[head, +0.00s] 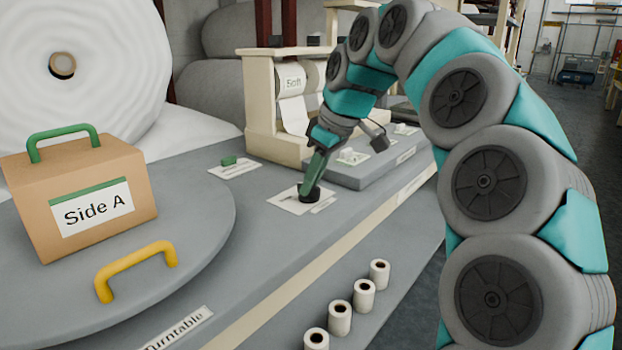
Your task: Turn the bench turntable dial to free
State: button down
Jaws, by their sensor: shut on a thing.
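The bench turntable (208,225) is a large grey disc at the left of the head view, with a "Turntable" label (178,330) on the bench in front of it. A yellow handle (136,268) is on the disc. The dial (309,196) is a small dark round knob on a white plate (288,202) on the bench, right of the disc. My gripper (311,186) points down at the dial from above and is shut on it. The plate's markings are too small to read, and the gripper hides much of the dial.
A box marked "Side A" (75,232) with a green handle stands on the disc. Several small white rolls (364,293) line the bench's front. A cream dispenser labelled "Soft" (262,110) stands behind the dial. A green piece (229,160) lies on another plate. A huge white roll (115,60) stands at the back left.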

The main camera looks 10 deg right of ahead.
jog(key=n+g+y, duration=0.1)
jog(key=n, duration=0.3)
jog(key=shift+w+n, duration=0.15)
jog(key=shift+n, duration=0.25)
jog(key=shift+g, duration=0.3)
jog(key=c, duration=0.9)
grip_release()
jog(key=shift+o, duration=0.2)
jog(key=shift+r, duration=0.1)
